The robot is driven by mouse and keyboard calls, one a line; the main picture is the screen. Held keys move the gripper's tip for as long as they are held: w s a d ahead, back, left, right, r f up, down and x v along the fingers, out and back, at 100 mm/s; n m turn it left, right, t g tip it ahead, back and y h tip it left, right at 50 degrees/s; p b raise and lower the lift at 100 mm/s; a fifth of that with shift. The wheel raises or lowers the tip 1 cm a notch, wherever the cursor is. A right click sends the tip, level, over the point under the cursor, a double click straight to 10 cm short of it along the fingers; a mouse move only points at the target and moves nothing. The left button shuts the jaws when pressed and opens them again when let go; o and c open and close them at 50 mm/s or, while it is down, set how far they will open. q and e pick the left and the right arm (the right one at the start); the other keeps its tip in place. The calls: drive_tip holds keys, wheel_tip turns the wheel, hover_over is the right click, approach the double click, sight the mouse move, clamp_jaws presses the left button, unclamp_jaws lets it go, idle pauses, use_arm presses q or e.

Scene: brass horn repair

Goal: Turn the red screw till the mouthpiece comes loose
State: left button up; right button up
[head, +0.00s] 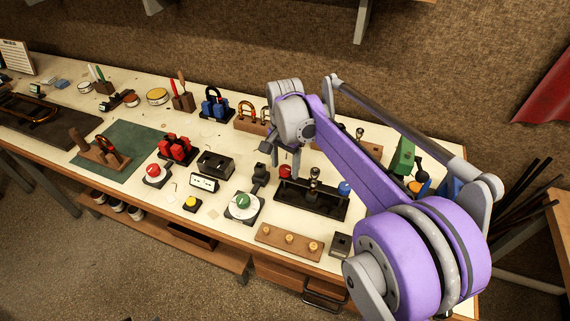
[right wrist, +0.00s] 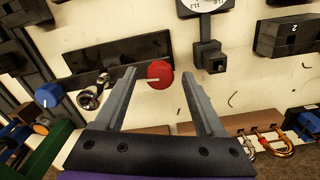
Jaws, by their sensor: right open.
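The red screw (head: 285,172) is a round red knob near the left end of a black stand (head: 322,206). A silver mouthpiece (head: 314,180) stands upright at this stand. In the right wrist view the red screw (right wrist: 160,75) carries a pale line, and the silver piece (right wrist: 91,98) lies left of it. My right gripper (head: 285,160) is above the red screw. In the right wrist view the open right gripper (right wrist: 158,71) has one finger on each side of the screw, with gaps; whether its tips reach the knob's depth is unclear. My left gripper is out of view.
A blue knob (head: 345,187) is at the stand's right end. A green-knobbed dial (head: 243,203) and a wooden block with brass knobs (head: 289,243) stand in front. Padlocks (head: 249,117) sit behind.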

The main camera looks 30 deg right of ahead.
sight(285, 169)
wheel_tip(285, 169, up, 11)
drive_tip(key=shift+p, duration=0.4)
drive_tip(key=shift+f, duration=0.1)
idle(0.3)
drive_tip(key=s+a+f+n+t, duration=0.2)
drive_tip(key=s+a+f+n, duration=0.1)
drive_tip(key=s+f+n, duration=0.1)
drive_tip(key=s+a+f+n+t, duration=0.1)
drive_tip(key=s+a+f+n, duration=0.2)
drive_tip(key=s+f, duration=0.4)
drive_tip(key=s+a+f+n+t, duration=0.2)
drive_tip(key=s+f+n, duration=0.3)
drive_tip(key=s, duration=0.4)
drive_tip(key=shift+a+f+n+t, duration=0.2)
drive_tip(key=shift+a+n+t, duration=0.1)
drive_tip(key=shift+a+n, duration=0.35)
